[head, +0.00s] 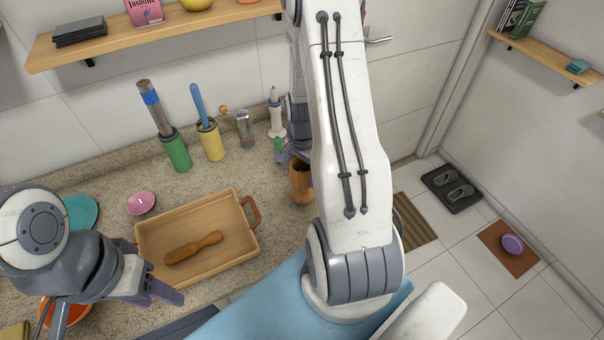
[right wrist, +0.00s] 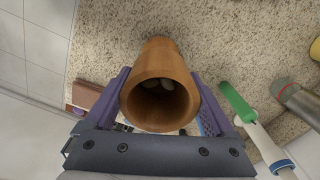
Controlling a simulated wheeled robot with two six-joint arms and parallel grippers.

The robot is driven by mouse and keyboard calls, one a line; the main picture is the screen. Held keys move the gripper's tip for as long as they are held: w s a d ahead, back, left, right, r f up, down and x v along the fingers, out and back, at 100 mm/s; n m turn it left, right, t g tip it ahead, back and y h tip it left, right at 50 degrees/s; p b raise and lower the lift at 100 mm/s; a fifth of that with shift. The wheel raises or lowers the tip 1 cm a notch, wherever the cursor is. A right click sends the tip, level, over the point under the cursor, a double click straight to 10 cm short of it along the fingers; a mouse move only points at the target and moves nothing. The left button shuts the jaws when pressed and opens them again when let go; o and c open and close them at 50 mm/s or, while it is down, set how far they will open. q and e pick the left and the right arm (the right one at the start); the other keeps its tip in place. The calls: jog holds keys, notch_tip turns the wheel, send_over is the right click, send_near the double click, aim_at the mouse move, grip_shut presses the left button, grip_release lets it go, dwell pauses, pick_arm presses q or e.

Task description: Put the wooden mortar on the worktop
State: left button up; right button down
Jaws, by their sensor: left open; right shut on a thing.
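The wooden mortar is a brown, cup-shaped piece. In the head view the mortar (head: 301,184) shows beside my right arm, at the right part of the speckled worktop (head: 190,182). In the right wrist view the mortar (right wrist: 160,62) sits between the purple fingers of my right gripper (right wrist: 162,88), which is shut on it. Its mouth faces the camera, and small pale things show inside. I cannot tell whether its base touches the worktop. My left gripper (head: 162,288) is open and empty by the front left corner of a wooden tray.
The wooden tray (head: 253,243) holds a wooden pestle-like piece (head: 194,248). Behind stand a green holder (head: 176,153), a yellow holder (head: 211,142), a grinder (head: 245,128) and a white bottle (head: 276,115). A pink bowl (head: 141,203) and teal plate (head: 81,212) lie left.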

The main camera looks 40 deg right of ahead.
jog(key=shift+f, duration=1)
jog(key=shift+f, duration=0.1)
jog(key=shift+f, duration=0.15)
grip_release()
jog(key=shift+r, duration=0.2)
notch_tip(320, 180, up, 12)
jog(key=b, duration=0.2)
jog(key=shift+b, duration=0.35)
